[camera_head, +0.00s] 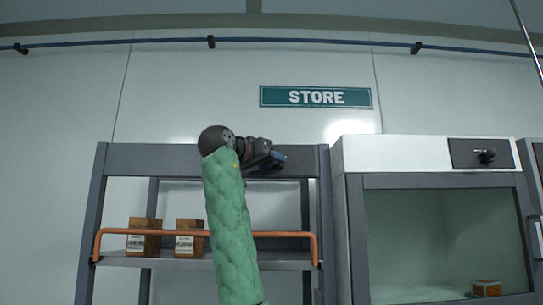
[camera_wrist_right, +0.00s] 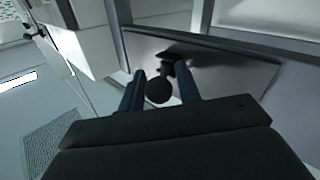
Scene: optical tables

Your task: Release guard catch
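In the wrist view, a round black knob (camera_wrist_right: 159,90) on a short dark stem stands out from a dark grey plate (camera_wrist_right: 235,72). I take it to be the guard catch. My right gripper (camera_wrist_right: 161,82) is open, with one finger on each side of the knob and a gap to each. In the head view, my right gripper (camera_head: 278,158) is in front of the shelf's dark top beam (camera_head: 135,158), and the knob is hidden there. An orange guard bar (camera_head: 285,235) runs across the shelf front. My left gripper is not in view.
Two wooden boxes, a left one (camera_head: 150,225) and a right one (camera_head: 190,225), stand behind the bar. A white cabinet (camera_head: 390,152) with a glass front and its own black knob (camera_head: 487,155) stands close on the right. A STORE sign (camera_head: 316,97) hangs above.

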